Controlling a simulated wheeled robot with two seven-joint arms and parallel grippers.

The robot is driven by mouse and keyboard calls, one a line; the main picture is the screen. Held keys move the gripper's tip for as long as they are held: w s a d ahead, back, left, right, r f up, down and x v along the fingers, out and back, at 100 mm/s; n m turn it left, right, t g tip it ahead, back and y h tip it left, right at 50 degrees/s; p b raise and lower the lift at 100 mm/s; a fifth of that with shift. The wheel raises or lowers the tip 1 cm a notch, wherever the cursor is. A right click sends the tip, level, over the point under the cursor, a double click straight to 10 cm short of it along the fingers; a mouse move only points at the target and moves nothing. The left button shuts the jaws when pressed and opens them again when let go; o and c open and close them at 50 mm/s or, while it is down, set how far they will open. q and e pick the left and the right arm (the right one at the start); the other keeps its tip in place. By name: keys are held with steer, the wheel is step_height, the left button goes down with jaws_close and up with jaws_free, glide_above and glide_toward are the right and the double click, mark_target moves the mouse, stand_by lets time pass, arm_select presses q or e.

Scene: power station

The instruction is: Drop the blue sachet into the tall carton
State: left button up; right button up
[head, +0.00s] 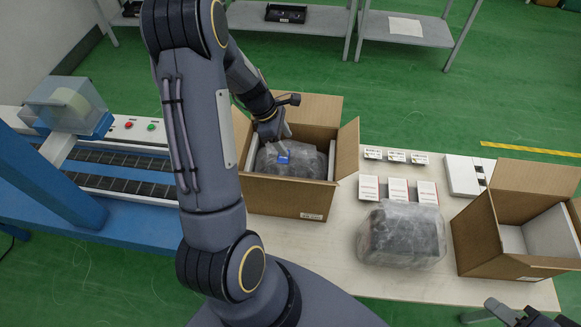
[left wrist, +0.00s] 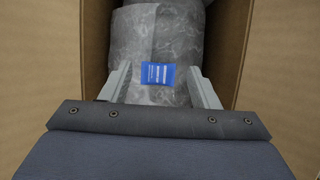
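The blue sachet (head: 282,158) lies on a dark bundle in clear wrap (head: 262,163) inside the open brown carton (head: 290,198) left of the table's middle. My left gripper (head: 280,141) points down into this carton, just above the sachet. In the left wrist view the gripper (left wrist: 160,84) has its fingers wide apart, open and empty. The sachet (left wrist: 158,74) shows flat on the wrapped bundle (left wrist: 150,38) between the fingers, touching neither. My right gripper (head: 515,314) is at the lower right edge, partly cut off.
A second open carton (head: 480,238) stands at the right, with a white panel inside. A wrapped dark bundle (head: 402,235) sits between the cartons. Behind it are several small white boxes (head: 398,190) and a white device (head: 462,176). A blue conveyor machine (head: 125,215) is at the left.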

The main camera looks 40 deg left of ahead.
arm_select(q)
steer(key=shift+o, duration=0.6)
steer(key=v, duration=0.7)
steer(key=shift+a+r, duration=0.15)
steer(key=shift+r, duration=0.2)
steer(key=s+d+r+m+t, duration=0.2)
steer(key=s+d+r+m, duration=0.5)
steer(key=d+r+m, duration=0.35)
steer(key=s+d+r+m+t, duration=0.1)
steer(key=s+d+m, duration=0.6)
steer(key=s+m, duration=0.4)
steer(key=shift+d+r+m, duration=0.2)
steer(key=shift+d+m, duration=0.15)
steer(key=shift+d, duration=0.05)
